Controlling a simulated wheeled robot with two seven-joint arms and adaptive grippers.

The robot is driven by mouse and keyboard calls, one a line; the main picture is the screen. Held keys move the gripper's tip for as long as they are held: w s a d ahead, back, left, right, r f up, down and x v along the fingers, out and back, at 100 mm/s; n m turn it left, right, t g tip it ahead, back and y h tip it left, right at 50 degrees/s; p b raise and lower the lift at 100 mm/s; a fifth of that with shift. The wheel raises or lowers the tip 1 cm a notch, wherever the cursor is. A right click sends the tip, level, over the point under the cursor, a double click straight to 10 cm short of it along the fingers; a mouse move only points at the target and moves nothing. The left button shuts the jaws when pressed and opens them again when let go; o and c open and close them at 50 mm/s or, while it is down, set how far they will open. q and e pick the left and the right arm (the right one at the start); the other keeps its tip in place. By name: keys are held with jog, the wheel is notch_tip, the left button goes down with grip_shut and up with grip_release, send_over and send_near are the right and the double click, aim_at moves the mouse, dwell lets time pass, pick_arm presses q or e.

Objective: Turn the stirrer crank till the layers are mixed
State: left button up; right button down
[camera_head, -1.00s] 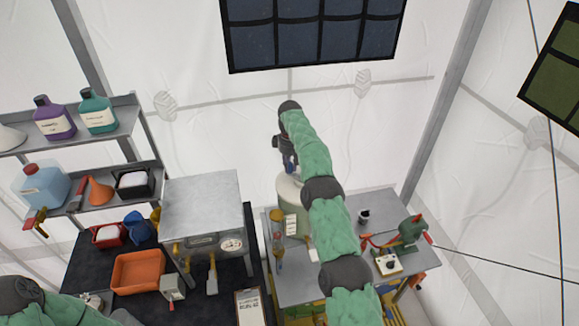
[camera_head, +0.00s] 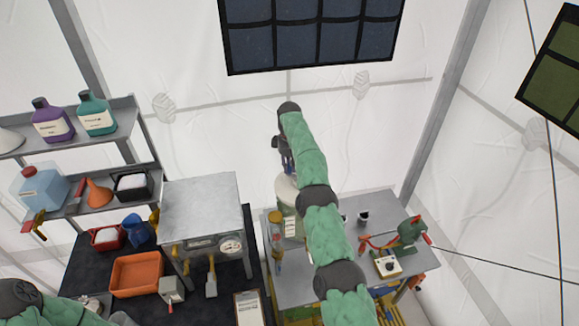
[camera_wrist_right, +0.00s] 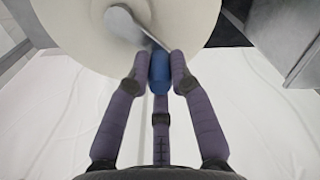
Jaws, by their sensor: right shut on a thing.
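The stirrer is a cream drum (camera_head: 288,188) with a label, standing on the grey table at the back, partly hidden by my right arm. In the right wrist view its round cream lid (camera_wrist_right: 80,30) fills the top. A metal crank arm (camera_wrist_right: 146,30) runs from a hub on the lid to a blue handle (camera_wrist_right: 160,72). My right gripper (camera_wrist_right: 160,65) has its fingers closed around the blue handle. In the head view my right gripper (camera_head: 286,160) is above the drum, its fingers small and dark. The layers inside cannot be seen. My left gripper is not in view.
The grey table (camera_head: 355,280) also holds a green hand-cranked device (camera_head: 411,233), a dark cup (camera_head: 363,219) and a glass column (camera_head: 275,240). A metal box with a gauge (camera_head: 202,205) stands left of it. Shelves with bottles (camera_head: 53,122) are further left.

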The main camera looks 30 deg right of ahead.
jog(key=c, duration=1.2)
grip_release()
jog(key=shift+o, duration=0.5)
jog(key=shift+w+f, duration=0.1)
jog(key=shift+w, duration=0.05)
